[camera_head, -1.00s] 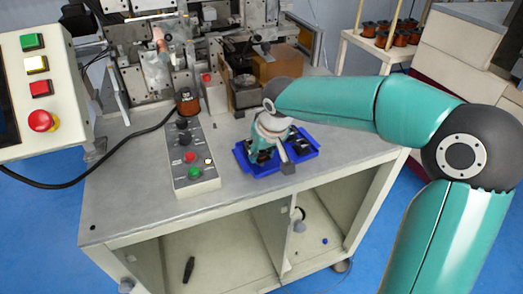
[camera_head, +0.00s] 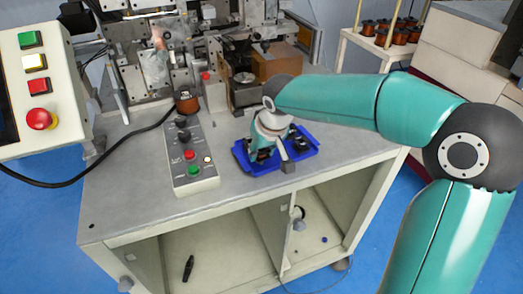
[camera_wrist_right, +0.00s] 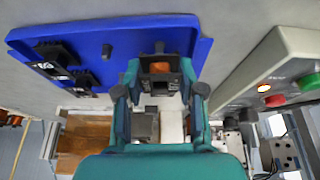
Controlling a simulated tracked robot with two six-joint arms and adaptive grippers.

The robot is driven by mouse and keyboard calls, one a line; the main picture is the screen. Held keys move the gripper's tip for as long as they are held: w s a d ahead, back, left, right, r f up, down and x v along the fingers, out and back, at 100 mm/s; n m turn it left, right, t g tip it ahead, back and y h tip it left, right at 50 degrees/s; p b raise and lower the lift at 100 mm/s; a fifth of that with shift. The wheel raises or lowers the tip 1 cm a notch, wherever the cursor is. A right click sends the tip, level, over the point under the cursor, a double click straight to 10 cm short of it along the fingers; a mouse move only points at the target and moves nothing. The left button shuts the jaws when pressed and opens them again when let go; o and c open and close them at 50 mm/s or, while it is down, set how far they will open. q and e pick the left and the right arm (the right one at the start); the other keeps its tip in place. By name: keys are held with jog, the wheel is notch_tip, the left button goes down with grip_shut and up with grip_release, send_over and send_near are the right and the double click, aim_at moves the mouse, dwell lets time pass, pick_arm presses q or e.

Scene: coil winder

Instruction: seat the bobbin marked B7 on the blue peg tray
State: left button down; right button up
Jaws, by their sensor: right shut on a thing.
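The blue peg tray (camera_head: 308,153) lies on the bench top under my right gripper (camera_head: 266,150). In the right wrist view the tray (camera_wrist_right: 190,28) fills the top left. My right gripper (camera_wrist_right: 160,82) is shut on a black-flanged bobbin (camera_wrist_right: 160,66) with copper-coloured winding, at the tray's near edge in that view; its marking is not readable to me. Two black bobbins (camera_wrist_right: 55,55) with pale markings sit on the tray, and a bare dark peg (camera_wrist_right: 107,50) stands between them and the held bobbin. Whether the held bobbin touches a peg cannot be told. My left gripper is not in view.
A control box (camera_head: 190,165) with knobs and buttons stands left of the tray. A copper bobbin (camera_head: 186,102) and the winder (camera_head: 165,65) are behind it. A rack of copper bobbins (camera_head: 398,32) stands at back right. The bench's front left (camera_head: 125,200) is clear.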

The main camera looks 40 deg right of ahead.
jog(key=shift+f, duration=0.25)
jog(key=shift+f+b, duration=0.85)
jog(key=shift+b, duration=0.2)
jog(key=o, duration=1)
jog(key=shift+r, duration=0.1)
jog(key=v, duration=1.2)
